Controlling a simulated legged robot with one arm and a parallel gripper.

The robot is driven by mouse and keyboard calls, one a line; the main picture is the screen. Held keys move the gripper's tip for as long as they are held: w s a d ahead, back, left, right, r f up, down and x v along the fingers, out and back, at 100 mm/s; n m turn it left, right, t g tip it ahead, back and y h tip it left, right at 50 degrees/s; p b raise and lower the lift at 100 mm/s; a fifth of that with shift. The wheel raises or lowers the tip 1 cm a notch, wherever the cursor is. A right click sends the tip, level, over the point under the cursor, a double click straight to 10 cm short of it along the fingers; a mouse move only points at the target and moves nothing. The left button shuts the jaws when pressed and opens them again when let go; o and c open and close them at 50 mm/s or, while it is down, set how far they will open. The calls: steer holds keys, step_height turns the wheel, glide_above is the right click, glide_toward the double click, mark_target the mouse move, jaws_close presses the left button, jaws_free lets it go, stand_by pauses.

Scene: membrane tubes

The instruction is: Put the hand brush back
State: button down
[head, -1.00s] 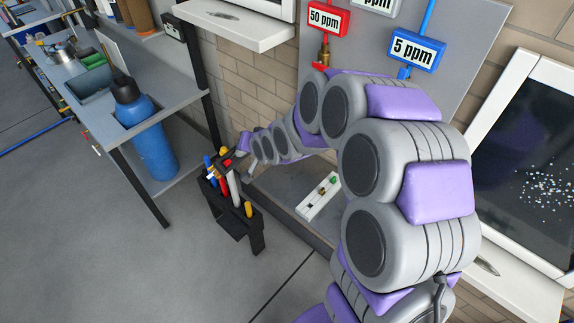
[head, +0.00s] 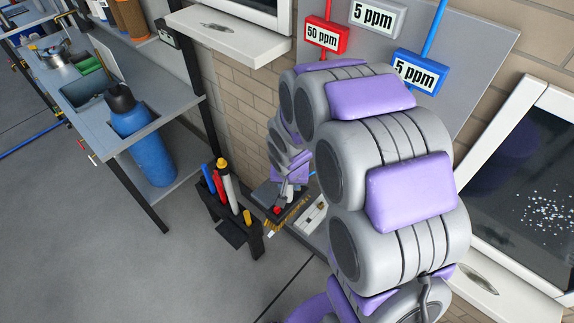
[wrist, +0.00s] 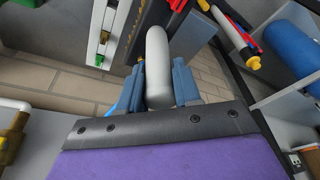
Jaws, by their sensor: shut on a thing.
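My gripper (head: 287,192) is shut on the hand brush. The brush has yellow-brown bristles (head: 283,218) hanging below a dark head, just right of the black tool holder (head: 256,240) in the head view. In the wrist view my gripper's blue fingertips (wrist: 157,85) close around the brush's pale grey handle (wrist: 158,55). The brush head lies beyond the handle, partly cut off by the top edge. The holder stands on the floor with red, blue, white and yellow tools upright in it. My arm covers part of the ground behind the brush.
A white block with small coloured parts (head: 312,214) lies just right of the brush. A blue bottle (head: 140,135) stands in the bench on the left. The brick wall (head: 240,105) is close behind. The grey floor (head: 130,265) at front left is clear.

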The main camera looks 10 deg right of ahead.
steer(key=w+d+f+b, duration=0.1)
steer(key=w+f, duration=0.1)
steer(key=w, duration=0.4)
steer(key=w+d+f+b, duration=0.1)
steer(key=w+f, duration=0.1)
steer(key=w, duration=0.4)
steer(key=shift+f, duration=0.35)
steer(key=c, duration=0.8)
jaws_free()
steer(key=p+v, duration=0.2)
steer(key=v, duration=1)
steer(key=shift+r, duration=0.1)
